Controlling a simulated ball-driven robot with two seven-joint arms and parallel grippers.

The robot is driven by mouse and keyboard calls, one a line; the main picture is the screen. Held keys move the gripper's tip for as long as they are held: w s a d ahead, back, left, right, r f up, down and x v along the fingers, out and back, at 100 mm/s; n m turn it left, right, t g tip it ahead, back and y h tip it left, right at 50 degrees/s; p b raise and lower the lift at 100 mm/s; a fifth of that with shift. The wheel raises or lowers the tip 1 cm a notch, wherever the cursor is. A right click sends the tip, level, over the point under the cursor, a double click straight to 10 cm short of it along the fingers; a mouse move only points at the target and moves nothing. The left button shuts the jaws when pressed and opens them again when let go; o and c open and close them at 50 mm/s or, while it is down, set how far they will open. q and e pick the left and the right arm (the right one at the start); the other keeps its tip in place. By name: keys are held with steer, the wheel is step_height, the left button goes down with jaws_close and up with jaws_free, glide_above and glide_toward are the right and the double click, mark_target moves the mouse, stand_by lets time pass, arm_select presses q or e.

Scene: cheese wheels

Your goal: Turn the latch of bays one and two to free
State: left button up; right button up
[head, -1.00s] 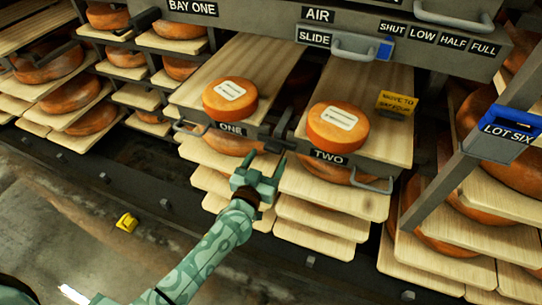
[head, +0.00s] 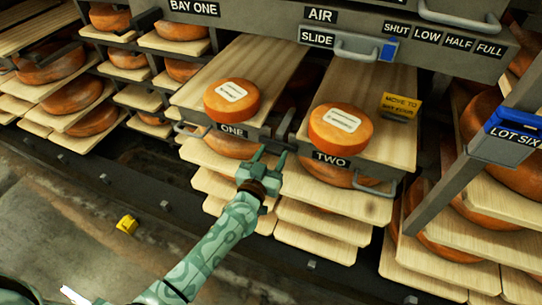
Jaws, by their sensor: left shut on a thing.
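Bay one's board carries an orange cheese wheel (head: 232,100) with a white label, above the ONE plate (head: 232,130). Bay two's board carries a similar wheel (head: 341,129), above the TWO plate (head: 331,159). A dark latch (head: 284,124) sits at the front between the two boards; its lower part is hard to make out. My left gripper (head: 270,156), green, is just below and in front of it, fingers pointing up. It is shut on a small dark part at the latch, mostly hidden by the fingers. My right gripper is out of view.
A grey beam (head: 270,28) with AIR, SLIDE and bay labels crosses above. Stacked boards with cheeses fill both sides.

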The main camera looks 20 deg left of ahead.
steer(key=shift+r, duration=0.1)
arm_select(q)
steer(key=n+p, duration=0.1)
steer(key=n, duration=0.3)
steer(key=n+p, duration=0.1)
steer(key=n, duration=0.8)
steer(key=shift+a+f, duration=0.1)
steer(key=n, duration=0.4)
steer(key=shift+f+n, duration=0.1)
steer(key=shift+n, duration=0.2)
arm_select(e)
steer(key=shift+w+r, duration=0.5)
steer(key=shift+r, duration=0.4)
arm_select(q)
steer(key=o, duration=1)
